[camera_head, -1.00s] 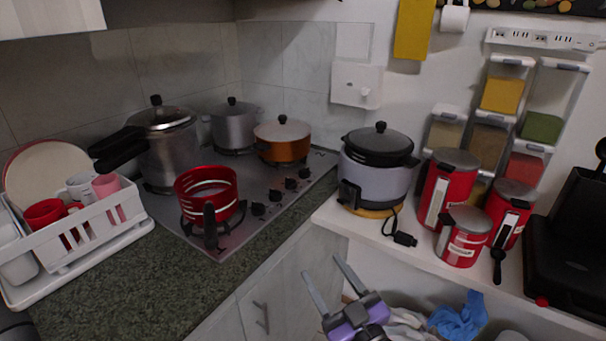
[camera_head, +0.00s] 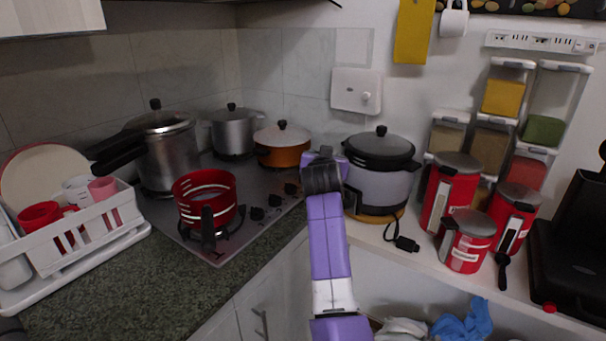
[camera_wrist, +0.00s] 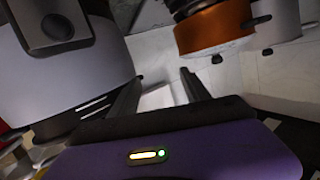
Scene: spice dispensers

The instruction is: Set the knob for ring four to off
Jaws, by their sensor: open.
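The stove (camera_head: 225,245) has a row of black knobs along its right front edge. Three knobs show in the head view: a near one (camera_head: 257,213), a middle one (camera_head: 274,200) and a farther one (camera_head: 291,188). The far end of the row is hidden behind my arm. My gripper (camera_wrist: 162,88) is open and empty in the wrist view, its two dark fingers apart. In the head view my wrist is by the stove's right edge, next to the rice cooker, and hides the fingertips. No knob is clearly between the fingers.
The rice cooker (camera_head: 380,185) stands close to the right of my wrist. The orange pot (camera_head: 279,153) is behind the knobs, the red pot (camera_head: 185,207) at the near burner. Red canisters (camera_head: 448,190) stand farther right.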

